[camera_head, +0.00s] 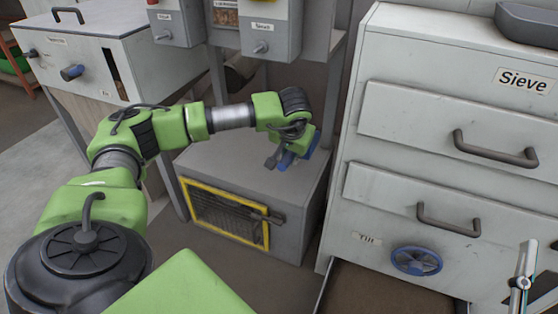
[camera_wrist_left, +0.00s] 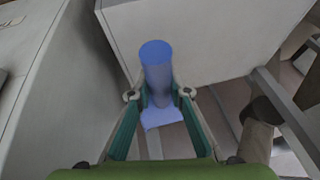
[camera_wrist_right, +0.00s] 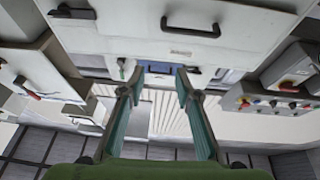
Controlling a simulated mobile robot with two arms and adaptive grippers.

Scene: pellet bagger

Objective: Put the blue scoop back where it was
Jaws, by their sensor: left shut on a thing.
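The blue scoop (camera_head: 312,146) is in my left gripper (camera_head: 285,158), which appears over the right side of the grey box's top (camera_head: 225,158) in the head view. I cannot tell whether the scoop touches the box. In the left wrist view the scoop's round blue handle (camera_wrist_left: 157,70) stands between the fingers of my left gripper (camera_wrist_left: 160,95), with a flat blue part (camera_wrist_left: 162,117) below it. My right gripper (camera_wrist_right: 158,78) shows in the right wrist view with its fingers apart and nothing between them.
A white cabinet labelled "Sieve" (camera_head: 522,80) with drawer handles (camera_head: 495,150) and a blue handwheel (camera_head: 416,261) stands at the right. The grey box has a yellow-framed mesh (camera_head: 225,212). Labelled control boxes (camera_head: 270,30) hang above it. A white cabinet (camera_head: 75,55) stands at the back left.

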